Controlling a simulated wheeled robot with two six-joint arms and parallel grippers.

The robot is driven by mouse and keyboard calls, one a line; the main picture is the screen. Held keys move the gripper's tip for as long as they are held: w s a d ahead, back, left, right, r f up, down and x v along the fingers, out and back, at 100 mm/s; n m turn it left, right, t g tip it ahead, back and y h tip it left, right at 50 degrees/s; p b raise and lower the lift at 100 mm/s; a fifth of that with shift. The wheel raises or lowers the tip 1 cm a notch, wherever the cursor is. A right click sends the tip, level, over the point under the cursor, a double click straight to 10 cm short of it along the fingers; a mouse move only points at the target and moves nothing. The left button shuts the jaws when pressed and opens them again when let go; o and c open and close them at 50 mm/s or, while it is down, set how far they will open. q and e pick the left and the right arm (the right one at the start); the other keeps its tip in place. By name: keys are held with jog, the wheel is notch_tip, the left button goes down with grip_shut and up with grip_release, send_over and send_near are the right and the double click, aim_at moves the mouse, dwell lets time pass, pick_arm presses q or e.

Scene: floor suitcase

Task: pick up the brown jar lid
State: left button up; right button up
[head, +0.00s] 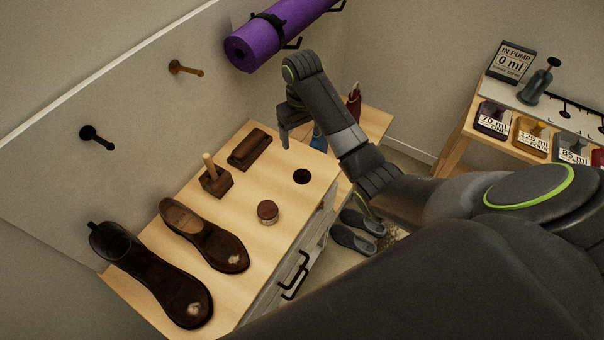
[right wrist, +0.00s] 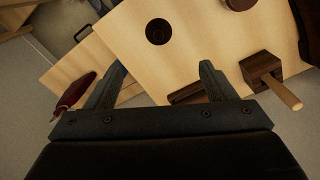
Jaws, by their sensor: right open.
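A small round brown lid-like piece (head: 267,212) sits on the wooden bench top (head: 262,245), right of the shoes; I cannot tell whether it is a loose lid or a lidded jar. Its edge shows at the top of the right wrist view (right wrist: 238,4). A flat dark round disc or recess (head: 302,176) lies beyond it, and also shows in the right wrist view (right wrist: 158,32). My right gripper (head: 297,130) is open and empty, above the bench's far end and apart from both round things. Its two fingers show in the right wrist view (right wrist: 156,70). My left gripper is not in view.
A brown brush or block (head: 250,149), a dark block with a wooden peg (head: 216,181), a shoe (head: 205,236) and a boot (head: 150,275) stand on the bench. A purple rolled mat (head: 275,35) hangs on the wall.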

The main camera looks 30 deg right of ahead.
jog(key=b, duration=0.8)
send_over(302, 171)
notch_tip(302, 171, down, 8)
jog(key=shift+s, duration=0.1)
notch_tip(302, 171, down, 4)
jog(key=shift+r+p, duration=0.25)
jog(key=shift+p, duration=0.65)
jog(key=shift+f+p, duration=0.4)
jog(key=shift+f, duration=2.55)
jog(key=c, duration=1)
jog(key=shift+c, duration=0.2)
jog(key=shift+r, duration=0.15)
